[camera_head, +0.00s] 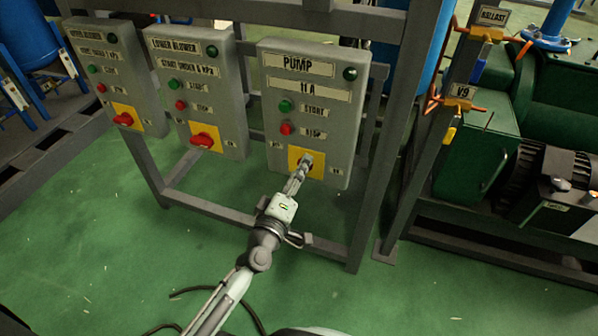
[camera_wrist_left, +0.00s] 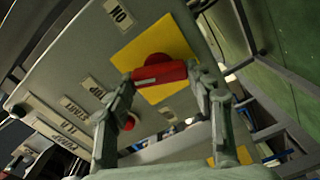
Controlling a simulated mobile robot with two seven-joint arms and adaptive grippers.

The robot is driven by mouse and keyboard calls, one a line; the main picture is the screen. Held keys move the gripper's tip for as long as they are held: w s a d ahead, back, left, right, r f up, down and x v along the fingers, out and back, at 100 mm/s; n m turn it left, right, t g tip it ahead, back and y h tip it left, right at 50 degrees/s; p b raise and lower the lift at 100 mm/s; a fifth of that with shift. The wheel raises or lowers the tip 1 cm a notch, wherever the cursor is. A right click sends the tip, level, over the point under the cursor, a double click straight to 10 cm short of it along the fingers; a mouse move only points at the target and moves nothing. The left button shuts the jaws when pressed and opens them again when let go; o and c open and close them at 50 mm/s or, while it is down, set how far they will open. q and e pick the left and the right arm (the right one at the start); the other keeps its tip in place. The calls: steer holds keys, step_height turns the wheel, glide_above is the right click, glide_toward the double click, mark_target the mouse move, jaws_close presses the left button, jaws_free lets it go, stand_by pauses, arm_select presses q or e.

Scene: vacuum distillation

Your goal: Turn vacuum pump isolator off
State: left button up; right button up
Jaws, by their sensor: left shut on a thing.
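The grey pump control box (camera_head: 335,120) is in the middle of the head view, labelled PUMP. Its isolator has a yellow plate (camera_head: 318,172) near the bottom of the box. In the left wrist view, the red isolator knob (camera_wrist_left: 158,72) sits on this yellow plate (camera_wrist_left: 178,38), with its bar between my fingers. My left gripper (camera_head: 304,163) reaches the plate from below and mostly hides the knob in the head view. In the left wrist view, the gripper (camera_wrist_left: 161,78) is shut on the knob's bar, one finger at each end. My right gripper is not in view.
A green button (camera_head: 285,105) and a red button (camera_head: 286,128) are above the isolator. Two blower boxes (camera_head: 208,80) (camera_head: 110,60) with red knobs stand left. Orange-handled valves (camera_head: 455,103) and green machinery (camera_head: 478,150) are right. Green floor is open in front.

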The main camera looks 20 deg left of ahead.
arm_select(q)
steer(key=shift+f+n, duration=0.15)
steer(key=shift+n, duration=2.15)
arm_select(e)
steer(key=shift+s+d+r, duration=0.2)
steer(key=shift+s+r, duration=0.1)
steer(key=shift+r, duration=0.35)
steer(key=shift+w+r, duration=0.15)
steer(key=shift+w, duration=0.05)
arm_select(q)
steer(key=o, duration=1.2)
steer(key=shift+c, duration=0.2)
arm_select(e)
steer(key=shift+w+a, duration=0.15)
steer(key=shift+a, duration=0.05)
